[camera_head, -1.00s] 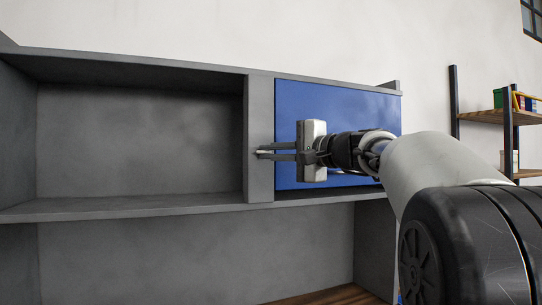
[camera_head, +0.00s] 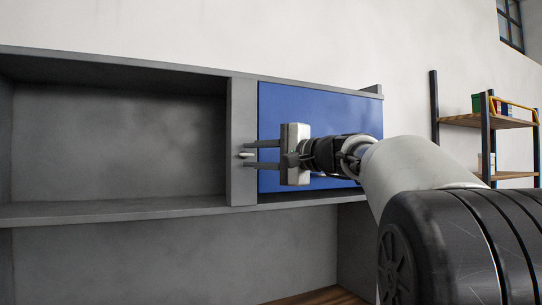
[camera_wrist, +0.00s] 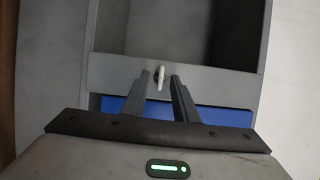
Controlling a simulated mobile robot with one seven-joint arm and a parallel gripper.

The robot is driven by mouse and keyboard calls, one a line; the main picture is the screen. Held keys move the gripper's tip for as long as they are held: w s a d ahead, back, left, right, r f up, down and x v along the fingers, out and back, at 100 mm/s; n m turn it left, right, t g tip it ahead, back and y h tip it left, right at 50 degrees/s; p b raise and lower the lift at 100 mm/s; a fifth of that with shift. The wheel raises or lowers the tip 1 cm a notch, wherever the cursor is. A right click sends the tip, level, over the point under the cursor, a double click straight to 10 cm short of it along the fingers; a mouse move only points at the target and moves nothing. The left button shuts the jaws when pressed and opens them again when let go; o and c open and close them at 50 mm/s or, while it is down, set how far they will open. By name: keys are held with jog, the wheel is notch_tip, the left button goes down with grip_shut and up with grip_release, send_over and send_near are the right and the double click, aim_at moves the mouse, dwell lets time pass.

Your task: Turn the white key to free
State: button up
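The white key (camera_head: 246,155) is a small pale piece on the front of the grey upright post (camera_head: 243,110), beside the blue panel (camera_head: 305,105). It also shows in the wrist view (camera_wrist: 160,77), on a grey strip, nearly upright in the picture. My gripper (camera_head: 250,154) is in front of the post with its two dark fingers spread, one on each side of the key. In the wrist view a gap shows between the key and each finger (camera_wrist: 160,84). Whether the fingertips touch the post I cannot tell.
An empty grey compartment (camera_head: 120,145) is open to the left of the post, and a grey shelf board (camera_head: 110,212) runs below it. A shelf rack (camera_head: 460,120) with small items stands at the right by the white wall.

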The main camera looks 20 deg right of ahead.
jog(key=v, duration=1.7)
jog(key=shift+p, duration=0.3)
jog(key=shift+s, duration=0.1)
